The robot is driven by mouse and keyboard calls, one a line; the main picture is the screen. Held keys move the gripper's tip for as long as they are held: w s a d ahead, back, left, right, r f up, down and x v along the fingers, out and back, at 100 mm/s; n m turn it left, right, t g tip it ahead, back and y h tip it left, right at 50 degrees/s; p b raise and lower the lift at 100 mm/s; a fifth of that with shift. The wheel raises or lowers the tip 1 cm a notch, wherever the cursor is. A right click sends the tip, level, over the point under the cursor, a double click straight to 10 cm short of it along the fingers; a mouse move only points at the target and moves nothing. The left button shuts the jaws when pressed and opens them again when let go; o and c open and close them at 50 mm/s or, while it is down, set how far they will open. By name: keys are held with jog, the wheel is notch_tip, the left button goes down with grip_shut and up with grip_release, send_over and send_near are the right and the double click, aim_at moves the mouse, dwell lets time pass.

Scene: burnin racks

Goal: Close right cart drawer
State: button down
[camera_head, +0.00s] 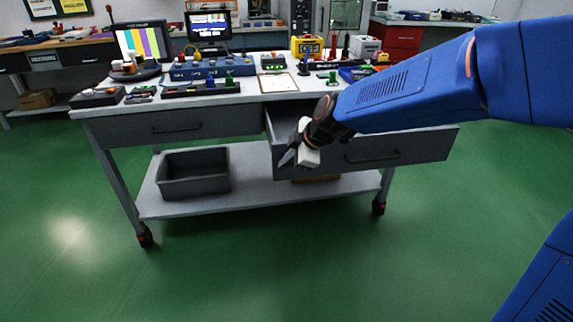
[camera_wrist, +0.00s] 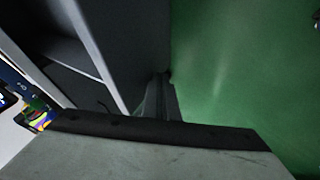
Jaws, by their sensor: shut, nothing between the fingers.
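The grey cart's right drawer (camera_head: 400,150) is pulled open, and its front stands out from the cart frame. A dark bar handle (camera_head: 372,157) is on that front. The left drawer (camera_head: 180,125) is shut flush. My gripper (camera_head: 289,158) is shut and empty at the left end of the right drawer's front, overlapping it in the head view. I cannot tell whether it touches the drawer. My arm hides part of the drawer's inside. In the wrist view, the dark finger shape (camera_wrist: 160,100) shows beside grey cart panels, with green floor to the right.
The cart top (camera_head: 250,92) holds monitors, test boxes, a clipboard (camera_head: 280,83) and small parts. A grey bin (camera_head: 194,174) sits on the lower shelf (camera_head: 262,192). The green floor in front of the cart is clear. Benches stand behind.

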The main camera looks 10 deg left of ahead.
jog(key=shift+w, duration=0.1)
jog(key=w+a, duration=0.2)
jog(key=w, duration=0.7)
jog(key=w+a, duration=0.3)
jog(key=w, duration=0.7)
jog(key=w+a, duration=0.3)
jog(key=w, duration=0.7)
jog(key=shift+a, duration=0.15)
jog(key=shift+w+r, duration=0.1)
jog(key=shift+w, duration=0.2)
jog(key=shift+r, duration=0.1)
